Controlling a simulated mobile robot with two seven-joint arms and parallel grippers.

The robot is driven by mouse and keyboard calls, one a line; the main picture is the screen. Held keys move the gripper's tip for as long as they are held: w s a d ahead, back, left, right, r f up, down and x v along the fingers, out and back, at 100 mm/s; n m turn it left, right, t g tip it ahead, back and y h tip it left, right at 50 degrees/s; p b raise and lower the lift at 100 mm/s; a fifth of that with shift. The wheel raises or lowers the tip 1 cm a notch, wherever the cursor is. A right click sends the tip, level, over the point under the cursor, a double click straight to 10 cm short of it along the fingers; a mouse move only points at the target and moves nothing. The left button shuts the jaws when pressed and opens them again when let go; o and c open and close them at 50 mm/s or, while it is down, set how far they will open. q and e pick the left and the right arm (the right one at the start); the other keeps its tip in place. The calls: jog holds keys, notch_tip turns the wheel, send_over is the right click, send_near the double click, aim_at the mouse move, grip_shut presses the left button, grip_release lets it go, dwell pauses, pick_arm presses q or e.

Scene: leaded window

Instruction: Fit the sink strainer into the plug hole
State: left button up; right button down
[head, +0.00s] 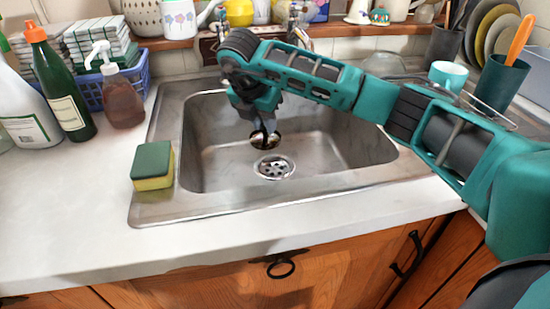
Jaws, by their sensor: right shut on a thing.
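The sink strainer (264,141) is a small round metal piece held over the basin. My right gripper (265,128) points down into the sink and is shut on the strainer. The plug hole (274,167) is a round metal drain with dark openings in the basin floor. The strainer appears above the plug hole and slightly left of it in the head view, apart from it. The steel sink (160,208) is set in the pale worktop. My left gripper is not in view.
A green and yellow sponge (153,166) lies on the sink's left rim. A soap dispenser (122,95), a green bottle (62,90) and a blue basket (90,93) stand at the left. The front worktop is clear.

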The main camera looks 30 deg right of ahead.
aim_at(275, 135)
jog(key=w+d+r+n+t+y+p, duration=0.15)
jog(key=d+r+n, duration=0.25)
jog(key=r+n, duration=0.4)
jog(key=shift+y, duration=0.45)
jog(key=f, duration=0.6)
jog(key=f+b, duration=0.1)
jog(key=f, duration=0.6)
jog(key=shift+s+a+f, duration=0.15)
jog(key=shift+s+a, duration=0.05)
notch_tip(275, 135, down, 6)
jog(key=shift+r+b, duration=0.2)
jog(key=shift+b, duration=0.25)
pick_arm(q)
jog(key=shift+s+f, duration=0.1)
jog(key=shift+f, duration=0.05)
pick_arm(e)
jog(key=shift+f, duration=0.15)
jog(key=shift+f, duration=0.15)
jog(key=c, duration=1)
grip_release()
jog(key=shift+o, duration=0.2)
